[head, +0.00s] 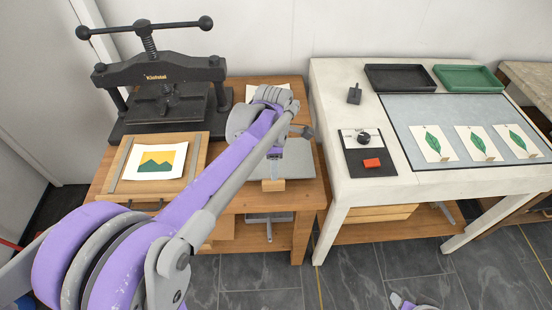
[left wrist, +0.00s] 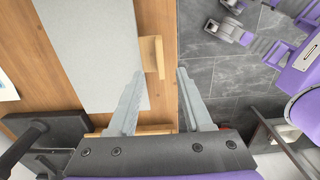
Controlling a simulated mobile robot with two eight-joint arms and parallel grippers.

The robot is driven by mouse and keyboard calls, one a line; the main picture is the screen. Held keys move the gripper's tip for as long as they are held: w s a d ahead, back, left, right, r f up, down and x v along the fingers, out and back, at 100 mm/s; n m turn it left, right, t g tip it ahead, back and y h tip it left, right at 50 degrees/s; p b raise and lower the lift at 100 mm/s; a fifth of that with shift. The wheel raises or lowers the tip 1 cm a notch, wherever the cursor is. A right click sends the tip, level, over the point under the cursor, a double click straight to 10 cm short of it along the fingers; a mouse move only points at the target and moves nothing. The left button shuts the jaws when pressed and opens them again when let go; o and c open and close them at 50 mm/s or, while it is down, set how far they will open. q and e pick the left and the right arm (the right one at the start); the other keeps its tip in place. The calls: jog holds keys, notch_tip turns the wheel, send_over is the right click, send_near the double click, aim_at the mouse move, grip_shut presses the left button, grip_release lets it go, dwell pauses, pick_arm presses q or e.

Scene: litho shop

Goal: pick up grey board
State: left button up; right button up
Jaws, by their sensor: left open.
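The grey board (head: 299,165) lies flat on the wooden table, partly hidden behind my left arm in the head view. In the left wrist view the grey board (left wrist: 88,48) runs along the left, with a small wooden block (left wrist: 152,57) at its edge. The block (head: 273,185) also shows at the board's front edge in the head view. My left gripper (left wrist: 156,80) is open and empty. One finger overlaps the board's edge in the picture; the other is over the floor side. Contact cannot be told. Part of what looks like my right arm shows at the bottom; its jaws are unclear.
A black press (head: 160,75) stands at the table's back left, with a framed print (head: 157,162) before it. A floor gap separates the tables.

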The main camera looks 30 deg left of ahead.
pick_arm(q)
notch_tip(320, 180, down, 8)
jog(key=shift+f, duration=0.1)
dwell(0.4)
jog(key=shift+s, duration=0.1)
grip_shut()
dwell(1.2)
